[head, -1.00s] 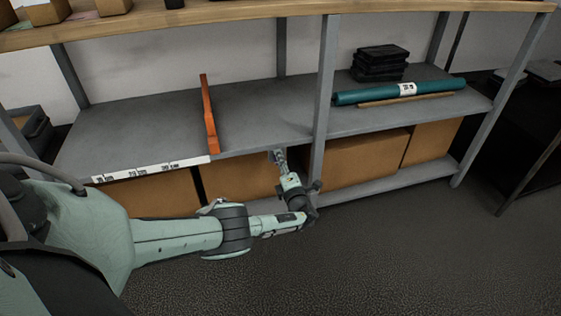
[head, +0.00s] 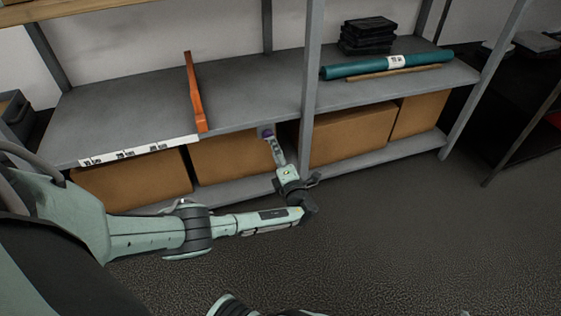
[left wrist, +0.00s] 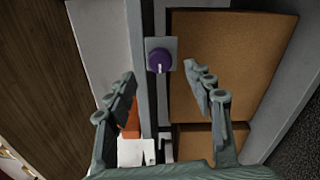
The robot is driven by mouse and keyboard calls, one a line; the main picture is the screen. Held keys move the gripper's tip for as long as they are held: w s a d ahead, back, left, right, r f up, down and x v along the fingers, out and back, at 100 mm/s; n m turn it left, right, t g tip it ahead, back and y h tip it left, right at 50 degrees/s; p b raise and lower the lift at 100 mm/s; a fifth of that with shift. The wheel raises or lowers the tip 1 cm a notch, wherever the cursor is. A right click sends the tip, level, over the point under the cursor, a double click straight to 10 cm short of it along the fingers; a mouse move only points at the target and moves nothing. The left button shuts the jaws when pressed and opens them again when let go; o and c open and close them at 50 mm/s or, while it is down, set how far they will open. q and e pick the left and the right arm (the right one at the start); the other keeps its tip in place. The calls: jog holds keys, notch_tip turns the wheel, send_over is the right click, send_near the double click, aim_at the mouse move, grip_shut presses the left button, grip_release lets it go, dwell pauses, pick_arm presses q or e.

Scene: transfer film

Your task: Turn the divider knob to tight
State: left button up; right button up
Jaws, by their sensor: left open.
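The divider knob is a round purple knob (left wrist: 159,60) on a small grey plate at the shelf's front edge. It also shows small in the head view (head: 267,133), just beyond my left gripper. My left gripper (left wrist: 160,77) is open and empty. In the left wrist view the knob lies ahead, between and beyond the two fingertips, and they look apart from it. The knob's setting is too small to read. The orange divider (head: 194,92) stands upright on the grey shelf (head: 120,108), left of the knob.
Cardboard boxes (head: 352,135) fill the lower shelf. A grey upright post (head: 311,80) stands just right of the knob. A teal roll (head: 350,69) and black cases (head: 368,36) lie on the shelf at right. The floor (head: 400,240) in front is clear.

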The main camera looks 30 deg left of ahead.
pick_arm(q)
jog(key=shift+v, duration=2.6)
jog(key=shift+s, duration=0.1)
